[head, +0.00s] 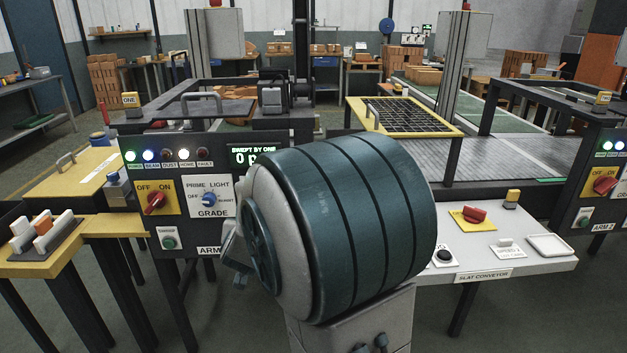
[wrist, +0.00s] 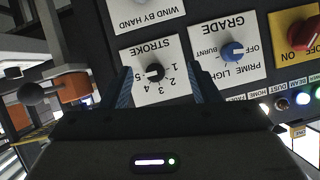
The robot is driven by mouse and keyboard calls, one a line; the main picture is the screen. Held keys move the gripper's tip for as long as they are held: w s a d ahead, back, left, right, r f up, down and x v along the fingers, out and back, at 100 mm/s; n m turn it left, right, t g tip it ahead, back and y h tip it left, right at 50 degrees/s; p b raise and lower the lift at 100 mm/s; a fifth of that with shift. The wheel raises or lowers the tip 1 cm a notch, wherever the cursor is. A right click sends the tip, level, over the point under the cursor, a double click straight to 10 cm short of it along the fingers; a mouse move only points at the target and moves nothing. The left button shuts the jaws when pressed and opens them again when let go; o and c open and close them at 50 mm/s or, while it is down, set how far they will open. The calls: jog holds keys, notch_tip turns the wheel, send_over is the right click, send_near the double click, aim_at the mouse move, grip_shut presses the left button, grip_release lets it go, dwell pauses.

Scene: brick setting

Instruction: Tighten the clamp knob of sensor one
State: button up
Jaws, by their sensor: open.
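My gripper (wrist: 164,86) is open in the wrist view, its two dark blue fingers apart with nothing between them. Beyond the fingers is a panel seen upside down, with a black STROKE knob (wrist: 154,72) showing in the gap; I cannot tell how far off it is. In the head view, my large arm link hides most of the gripper. A yellow tag reading ONE (head: 130,100) stands above the left panel. A small grey-blue block with a knob (head: 117,184) sits at that panel's left edge. I cannot tell whether it is sensor one's clamp knob.
The left panel has a red OFF/ON switch (head: 155,202), a blue GRADE knob (head: 209,198) and a green button (head: 168,242). A black ball-ended lever (wrist: 33,93) is left in the wrist view. The slat conveyor's control shelf (head: 480,250) stands at right.

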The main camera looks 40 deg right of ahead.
jog(key=s+d+r+m+g+h, duration=0.2)
jog(key=d+m+h, duration=0.1)
jog(key=d+h, duration=0.25)
jog(key=s+d+r+m+g+h, duration=0.1)
jog(key=d+m+g+h, duration=0.15)
jog(key=d+h, duration=0.35)
jog(key=shift+t+y, duration=0.25)
jog(key=shift+y, duration=0.2)
jog(key=x, duration=1.4)
jog(key=shift+s, duration=0.35)
jog(key=shift+c, duration=0.3)
jog(key=shift+r, duration=0.1)
jog(key=c, duration=0.9)
